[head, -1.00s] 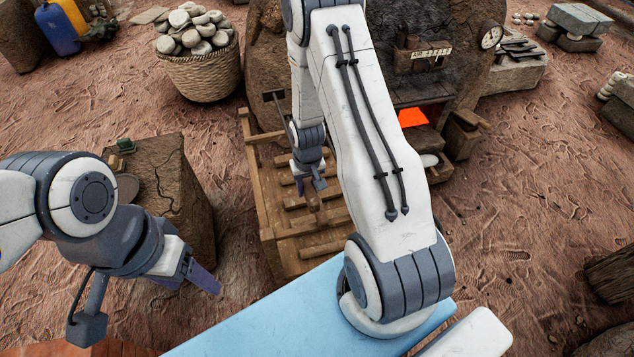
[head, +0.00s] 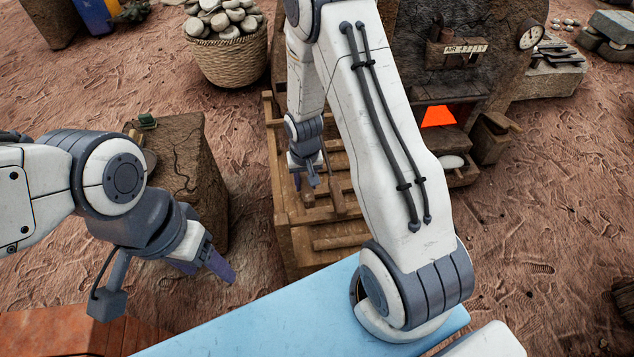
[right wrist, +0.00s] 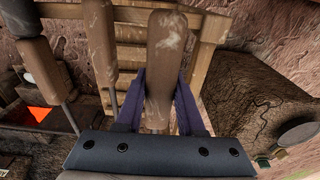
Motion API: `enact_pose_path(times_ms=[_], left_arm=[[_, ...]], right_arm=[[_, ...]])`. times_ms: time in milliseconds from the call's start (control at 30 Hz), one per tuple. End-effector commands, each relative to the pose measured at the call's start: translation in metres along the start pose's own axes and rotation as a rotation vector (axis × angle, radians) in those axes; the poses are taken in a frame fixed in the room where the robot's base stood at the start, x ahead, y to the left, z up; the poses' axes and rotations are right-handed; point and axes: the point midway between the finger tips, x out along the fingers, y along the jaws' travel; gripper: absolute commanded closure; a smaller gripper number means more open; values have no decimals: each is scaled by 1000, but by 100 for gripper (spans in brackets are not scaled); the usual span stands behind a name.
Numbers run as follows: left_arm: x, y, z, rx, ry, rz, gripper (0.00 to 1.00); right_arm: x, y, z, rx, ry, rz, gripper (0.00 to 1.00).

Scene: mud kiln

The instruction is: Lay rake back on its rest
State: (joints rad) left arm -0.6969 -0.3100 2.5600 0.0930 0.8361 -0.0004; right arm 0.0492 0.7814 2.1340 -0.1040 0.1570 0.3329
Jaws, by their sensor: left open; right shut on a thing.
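My right gripper (head: 308,178) is shut on a thick, worn wooden handle, taken to be the rake's (right wrist: 163,60), which stands between its fingers in the right wrist view. The rake's head is hidden. The gripper is over the left part of a slatted wooden rack (head: 340,242), which may be the rest; I cannot tell whether the rake touches it. Two other wooden handles with metal rods, one at the far left (right wrist: 40,62) and one nearer (right wrist: 100,42), show in the right wrist view. My left gripper (head: 205,268) is open and empty, left of the rack.
A mud kiln (head: 455,75) with a glowing opening (head: 438,116) stands behind and right of the rack. A brown block-like stand (head: 190,165) is at left. A basket of pale stones (head: 228,55) stands behind. A blue surface (head: 270,320) lies in front.

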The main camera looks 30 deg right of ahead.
Motion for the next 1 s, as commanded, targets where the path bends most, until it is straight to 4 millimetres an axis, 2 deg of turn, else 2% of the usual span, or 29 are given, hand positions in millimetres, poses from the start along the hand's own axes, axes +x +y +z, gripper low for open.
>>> enact_pose_path(times_ms=[167,300,500,1000], left_arm=[[13,-1,1,0,0,0,36],[27,-2,1,0,0,0,36],[38,-3,2,0,0,0,36],[41,-3,2,0,0,0,36]], right_arm=[[8,-21,-1,-3,5,-2,100],[26,-18,1,0,2,-1,100],[40,-18,2,-1,3,-1,100],[44,-18,2,0,4,-1,100]])
